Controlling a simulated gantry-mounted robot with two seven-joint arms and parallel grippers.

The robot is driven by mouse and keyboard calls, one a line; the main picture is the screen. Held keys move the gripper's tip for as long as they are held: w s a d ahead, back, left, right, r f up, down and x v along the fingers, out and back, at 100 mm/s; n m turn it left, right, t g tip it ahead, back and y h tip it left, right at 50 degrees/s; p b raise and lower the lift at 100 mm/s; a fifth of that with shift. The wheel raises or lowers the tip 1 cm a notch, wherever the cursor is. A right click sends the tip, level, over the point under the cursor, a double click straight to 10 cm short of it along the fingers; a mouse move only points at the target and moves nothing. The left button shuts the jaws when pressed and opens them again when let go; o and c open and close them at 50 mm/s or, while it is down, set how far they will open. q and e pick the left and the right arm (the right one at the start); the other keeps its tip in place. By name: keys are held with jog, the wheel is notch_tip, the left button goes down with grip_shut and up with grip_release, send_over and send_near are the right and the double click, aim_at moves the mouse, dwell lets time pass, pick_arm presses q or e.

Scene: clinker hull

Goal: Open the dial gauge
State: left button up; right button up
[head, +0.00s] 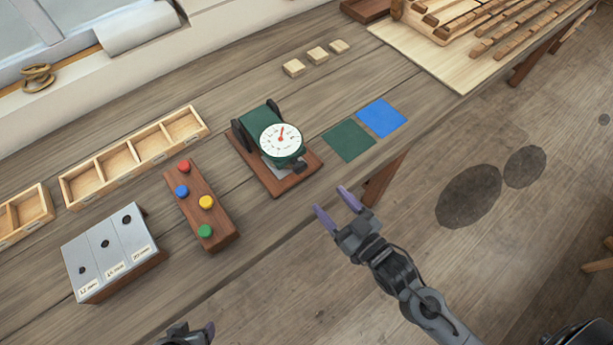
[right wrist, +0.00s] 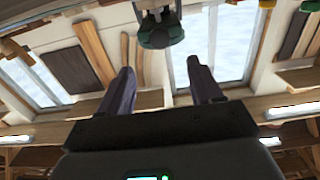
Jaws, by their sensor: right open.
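The dial gauge (head: 281,140) has a round white face with a red needle. It sits on a dark green body (head: 258,116) on a brown wooden base (head: 296,181) on the bench. Whether its jaws are apart is too small to tell. My right gripper (head: 334,205) is open and empty, off the bench's front edge, to the lower right of the gauge and apart from it. Its two fingers also show spread in the right wrist view (right wrist: 163,88). My left gripper (head: 190,334) shows only in part at the bottom edge.
A green square (head: 348,141) and a blue square (head: 381,118) lie right of the gauge. A board with coloured knobs (head: 200,206) and a grey labelled block (head: 108,250) stand left. A compartment tray (head: 134,155) and small wooden blocks (head: 317,54) lie behind.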

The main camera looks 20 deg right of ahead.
aim_at(302, 169)
jog(key=x, duration=1)
jog(key=shift+w, duration=0.1)
grip_shut()
